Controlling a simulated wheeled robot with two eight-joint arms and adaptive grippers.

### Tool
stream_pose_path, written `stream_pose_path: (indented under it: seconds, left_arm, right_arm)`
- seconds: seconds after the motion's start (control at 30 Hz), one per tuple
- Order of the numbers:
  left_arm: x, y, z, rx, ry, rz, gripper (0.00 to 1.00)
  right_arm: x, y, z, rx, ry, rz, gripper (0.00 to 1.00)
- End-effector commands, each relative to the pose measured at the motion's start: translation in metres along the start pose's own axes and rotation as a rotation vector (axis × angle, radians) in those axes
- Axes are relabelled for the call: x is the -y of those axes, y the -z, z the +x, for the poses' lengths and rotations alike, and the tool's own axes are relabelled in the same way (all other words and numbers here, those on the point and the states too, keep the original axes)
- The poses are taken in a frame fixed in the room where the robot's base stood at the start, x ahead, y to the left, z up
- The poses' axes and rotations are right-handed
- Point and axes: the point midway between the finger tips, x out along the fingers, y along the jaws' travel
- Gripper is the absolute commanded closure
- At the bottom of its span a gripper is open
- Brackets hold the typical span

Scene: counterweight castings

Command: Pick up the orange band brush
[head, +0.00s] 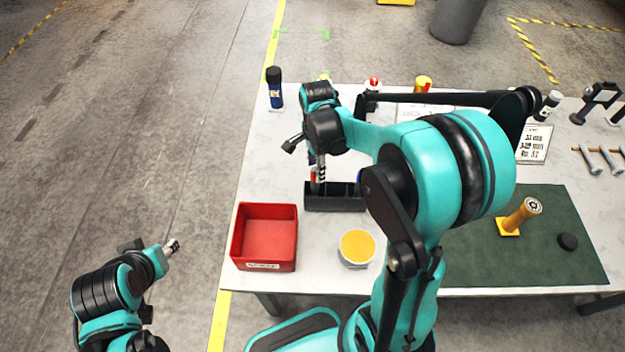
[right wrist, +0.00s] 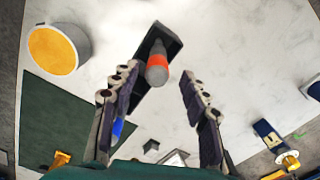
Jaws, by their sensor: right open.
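The orange band brush (right wrist: 157,68) shows in the right wrist view as a grey-topped handle with an orange band. It stands in one end of a black compartment holder (right wrist: 166,38). In the head view the brush (head: 313,185) is partly hidden behind my gripper, at the left end of the holder (head: 335,205). My right gripper (head: 319,168) is open above the brush. In the right wrist view its fingers (right wrist: 160,74) lie on either side of the brush, apart from it. My left gripper (head: 171,247) is off the table at lower left, its opening unclear.
A red bin (head: 265,238) and a tub with a yellow top (head: 357,248) stand in front of the holder. A blue item (right wrist: 117,130) is at the holder's other end. A dark blue bottle (head: 275,90) stands behind. A green mat (head: 470,255) lies right.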

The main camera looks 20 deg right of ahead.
Motion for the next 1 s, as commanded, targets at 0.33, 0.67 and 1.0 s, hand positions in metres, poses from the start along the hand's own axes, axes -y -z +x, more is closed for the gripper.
stream_pose_path:
  seconds: [0.33,0.67,1.0]
  left_arm:
    - [0.000,-0.009,0.012,0.000,0.000,0.000,0.60]
    - [0.000,-0.011,0.016,0.000,0.000,0.000,0.60]
    - [0.000,-0.011,0.016,0.000,0.000,0.000,0.60]
  right_arm:
    - [0.000,-0.004,0.048,0.000,0.000,-0.001,0.54]
    - [-0.001,-0.004,0.070,0.000,0.001,-0.001,0.54]
    - [-0.001,-0.004,0.070,0.000,0.001,-0.001,1.00]
